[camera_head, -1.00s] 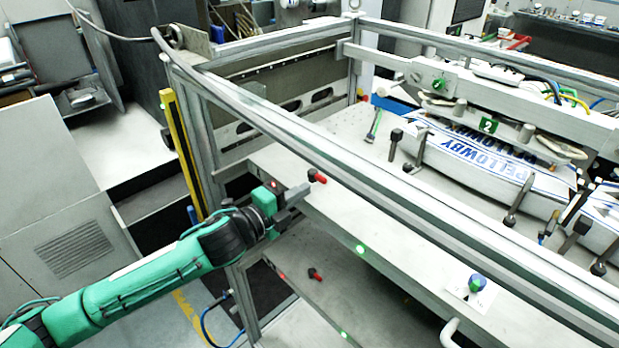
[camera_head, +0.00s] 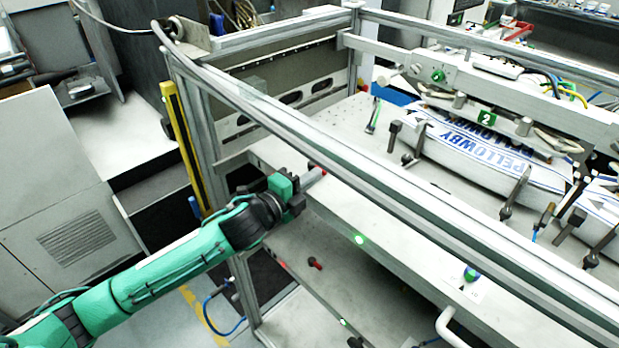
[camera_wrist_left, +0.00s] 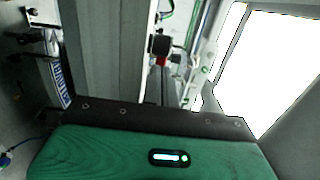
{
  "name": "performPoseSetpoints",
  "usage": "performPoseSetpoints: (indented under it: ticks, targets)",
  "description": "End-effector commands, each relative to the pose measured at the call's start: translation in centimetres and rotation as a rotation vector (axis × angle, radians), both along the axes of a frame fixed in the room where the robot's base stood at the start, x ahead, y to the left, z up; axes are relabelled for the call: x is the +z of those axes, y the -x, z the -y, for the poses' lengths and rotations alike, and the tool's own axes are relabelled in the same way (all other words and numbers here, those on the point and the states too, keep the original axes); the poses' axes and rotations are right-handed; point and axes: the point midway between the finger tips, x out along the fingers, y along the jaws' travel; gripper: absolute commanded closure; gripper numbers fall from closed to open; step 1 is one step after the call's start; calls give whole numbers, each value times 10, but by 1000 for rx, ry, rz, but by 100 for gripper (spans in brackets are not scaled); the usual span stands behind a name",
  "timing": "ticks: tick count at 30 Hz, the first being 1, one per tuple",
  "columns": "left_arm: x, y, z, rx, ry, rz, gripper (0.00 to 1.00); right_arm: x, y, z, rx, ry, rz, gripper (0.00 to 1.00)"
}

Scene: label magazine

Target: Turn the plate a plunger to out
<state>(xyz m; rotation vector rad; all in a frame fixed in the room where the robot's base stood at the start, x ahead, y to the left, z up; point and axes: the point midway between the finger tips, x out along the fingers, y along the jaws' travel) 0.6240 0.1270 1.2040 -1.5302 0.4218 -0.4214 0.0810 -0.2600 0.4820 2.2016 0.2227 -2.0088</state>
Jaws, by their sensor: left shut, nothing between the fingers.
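A red plunger (camera_head: 315,166) sits on the upper rail of the frame in the head view, mostly hidden by my left gripper. A second red plunger (camera_head: 315,263) sits on the lower rail. No lettering on either can be read, so I cannot tell which one is plate A. My left gripper (camera_head: 314,177) is shut and empty, its tips at the upper plunger; whether they touch is unclear. In the left wrist view a black knob with a red part (camera_wrist_left: 160,60) shows ahead of the green gripper body. My right gripper is not in view.
A long metal bar (camera_head: 400,205) crosses just above and beyond the gripper. Green lights (camera_head: 359,239) show on the upper rail. Printed labels (camera_head: 500,155) lie on the bench behind. A yellow post (camera_head: 183,140) stands at left.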

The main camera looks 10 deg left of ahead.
Motion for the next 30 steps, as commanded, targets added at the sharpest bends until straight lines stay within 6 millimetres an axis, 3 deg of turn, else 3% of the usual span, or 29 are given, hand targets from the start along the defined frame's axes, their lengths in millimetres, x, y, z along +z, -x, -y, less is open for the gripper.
performPoseSetpoints:
  ticks: [11, 21, 30]
  targets:
    - [0, 0, 3, 62, 2, 1, 100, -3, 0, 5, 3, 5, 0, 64]
    - [0, -2, 12, 235, 6, -3, 100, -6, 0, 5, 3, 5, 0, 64]
    - [1, -6, 18, 232, 0, 0, 100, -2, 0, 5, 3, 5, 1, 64]
